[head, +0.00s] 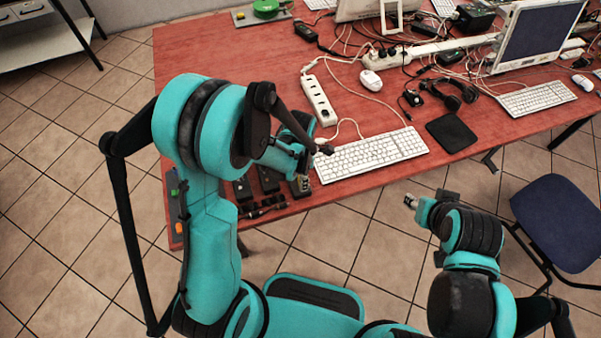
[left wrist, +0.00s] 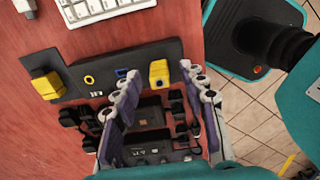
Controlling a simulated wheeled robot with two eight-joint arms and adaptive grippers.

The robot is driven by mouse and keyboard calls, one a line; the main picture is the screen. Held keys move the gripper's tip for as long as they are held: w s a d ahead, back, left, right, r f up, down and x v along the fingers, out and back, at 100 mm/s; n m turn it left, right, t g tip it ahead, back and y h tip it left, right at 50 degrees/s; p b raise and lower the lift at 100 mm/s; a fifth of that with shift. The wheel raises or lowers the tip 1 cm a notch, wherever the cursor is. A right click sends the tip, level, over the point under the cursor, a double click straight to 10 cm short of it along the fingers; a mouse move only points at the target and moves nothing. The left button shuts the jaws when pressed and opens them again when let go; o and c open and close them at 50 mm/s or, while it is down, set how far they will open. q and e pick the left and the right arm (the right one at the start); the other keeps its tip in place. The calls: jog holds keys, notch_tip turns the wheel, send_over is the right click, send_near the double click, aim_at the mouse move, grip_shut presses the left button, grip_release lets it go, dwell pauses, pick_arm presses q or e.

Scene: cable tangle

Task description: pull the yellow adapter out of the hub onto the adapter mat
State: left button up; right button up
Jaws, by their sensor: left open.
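In the left wrist view the hub is a dark strip (left wrist: 105,75) with outlined ports on the red table. A yellow block, seemingly the adapter (left wrist: 158,73), sits upright near its right end. A second, larger yellow block (left wrist: 47,85) is at the strip's left end. My left gripper (left wrist: 159,76) is open above the hub, its fingertips on either side of the right yellow block; contact cannot be told. In the head view my left gripper (head: 303,168) is over the table's front edge area. My right gripper (head: 411,201) is over the floor, jaws unclear.
A white keyboard (head: 372,153) lies right beside the hub. Dark adapters and plugs (left wrist: 150,140) lie under and between my left fingers. The table's front edge is close; a blue chair (head: 558,220) stands right.

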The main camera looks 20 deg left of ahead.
pick_arm(q)
jog(key=shift+f, duration=0.25)
jog(key=c, duration=0.9)
grip_shut()
jog(key=shift+r, duration=0.25)
jog(key=shift+r+p, duration=1.1)
jog(key=shift+r, duration=0.25)
jog(key=shift+o, duration=1.2)
grip_release()
grip_shut()
